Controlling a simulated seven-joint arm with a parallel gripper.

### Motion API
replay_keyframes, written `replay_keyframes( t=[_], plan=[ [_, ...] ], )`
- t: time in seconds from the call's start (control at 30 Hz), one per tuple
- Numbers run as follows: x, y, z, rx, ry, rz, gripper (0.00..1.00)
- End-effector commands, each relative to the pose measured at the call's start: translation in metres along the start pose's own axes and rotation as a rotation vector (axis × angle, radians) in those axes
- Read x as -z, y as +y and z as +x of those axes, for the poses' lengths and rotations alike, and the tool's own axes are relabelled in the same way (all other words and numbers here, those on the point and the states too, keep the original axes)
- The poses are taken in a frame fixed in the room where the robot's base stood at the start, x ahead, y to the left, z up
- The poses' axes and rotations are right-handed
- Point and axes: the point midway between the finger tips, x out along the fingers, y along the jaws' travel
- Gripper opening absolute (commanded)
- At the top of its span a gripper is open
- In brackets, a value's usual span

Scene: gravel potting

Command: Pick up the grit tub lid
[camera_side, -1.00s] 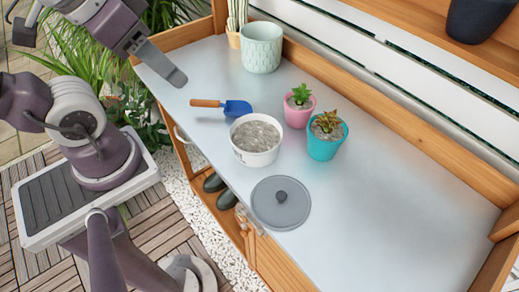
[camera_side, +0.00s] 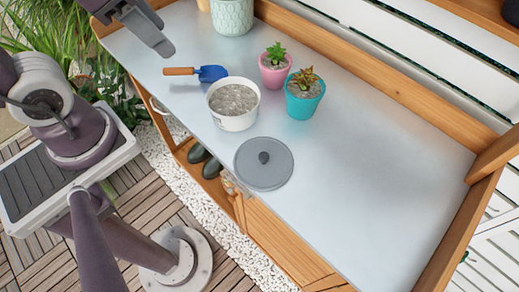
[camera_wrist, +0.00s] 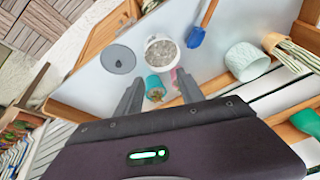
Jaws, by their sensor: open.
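The grit tub lid (camera_side: 264,164) is a flat grey disc with a dark round knob in its centre. It lies on the bench top near the front edge, and shows in the wrist view (camera_wrist: 118,59) at upper left. The white tub (camera_side: 233,103), full of grey grit, stands beside it, apart from it, and shows in the wrist view (camera_wrist: 161,50). My gripper (camera_side: 163,46) is above the bench's far-left part, well away from the lid. In the wrist view my gripper (camera_wrist: 159,77) has its two fingers spread with nothing held between them.
A blue trowel (camera_side: 212,73) lies beyond the tub. A pink pot (camera_side: 274,72) and a turquoise pot (camera_side: 304,99) with succulents stand close right of the tub. A pale green pot (camera_side: 232,15) is at the back. The bench top (camera_side: 365,170) right of the lid is clear.

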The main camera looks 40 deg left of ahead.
Motion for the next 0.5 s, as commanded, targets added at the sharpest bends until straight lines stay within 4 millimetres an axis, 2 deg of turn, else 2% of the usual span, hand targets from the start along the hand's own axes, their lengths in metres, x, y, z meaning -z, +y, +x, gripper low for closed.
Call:
replay_keyframes(
  t=[0.1,0.2,0.33,0.4,0.5],
  plan=[
    [0.035,0.026,0.044,-0.085,-0.107,0.469,0.45],
    [0.054,0.062,0.093,-0.182,-0.165,0.889,0.45],
    [0.054,0.111,0.149,-0.31,-0.198,1.322,0.45],
    [0.049,0.129,0.17,-0.361,-0.201,1.471,0.45],
    [0.043,0.143,0.185,-0.4,-0.201,1.581,0.45]
  ],
)
